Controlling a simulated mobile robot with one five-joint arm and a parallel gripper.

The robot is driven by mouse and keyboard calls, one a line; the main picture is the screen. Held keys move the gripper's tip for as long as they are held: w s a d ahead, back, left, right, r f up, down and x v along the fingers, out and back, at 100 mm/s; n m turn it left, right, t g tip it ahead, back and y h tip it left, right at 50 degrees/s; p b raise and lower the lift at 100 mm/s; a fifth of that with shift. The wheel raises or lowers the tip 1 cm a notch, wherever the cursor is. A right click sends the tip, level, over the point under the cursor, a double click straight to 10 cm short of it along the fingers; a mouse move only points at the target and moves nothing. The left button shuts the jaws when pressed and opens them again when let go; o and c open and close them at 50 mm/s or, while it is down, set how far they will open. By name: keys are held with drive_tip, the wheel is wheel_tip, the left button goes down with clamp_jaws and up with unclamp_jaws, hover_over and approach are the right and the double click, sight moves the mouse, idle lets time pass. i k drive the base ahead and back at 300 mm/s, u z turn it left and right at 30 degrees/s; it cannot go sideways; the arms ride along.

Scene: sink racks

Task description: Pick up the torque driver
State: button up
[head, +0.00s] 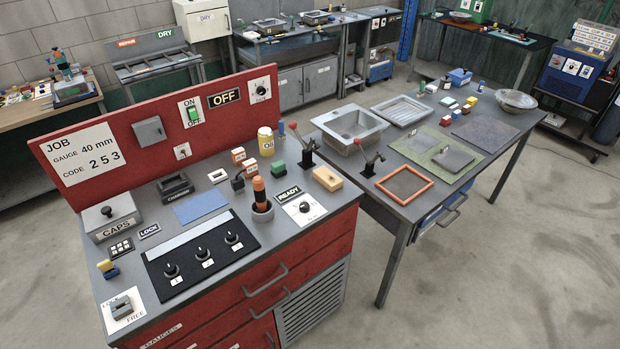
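What looks like the torque driver (259,193) stands upright in a dark round holder (263,213) on the grey top of the red workbench (222,262). It has an orange and black handle, and its lower end is hidden inside the holder. My gripper is not in view.
A black panel with several knobs (201,255) lies left of the holder. A READY dial plate (302,209) and a yellow block (327,178) are to its right. A red upright board (165,136) backs the bench. A second table with a sink (349,126) adjoins at right. Open floor (480,290) is at lower right.

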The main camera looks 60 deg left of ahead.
sight(258, 181)
drive_tip(key=u, duration=0.05)
drive_tip(key=i, duration=1.35)
drive_tip(key=u, duration=2.05)
drive_tip(key=k, duration=0.2)
drive_tip(key=u, duration=2.1)
drive_tip(key=i, duration=1)
drive_tip(key=u, duration=0.3)
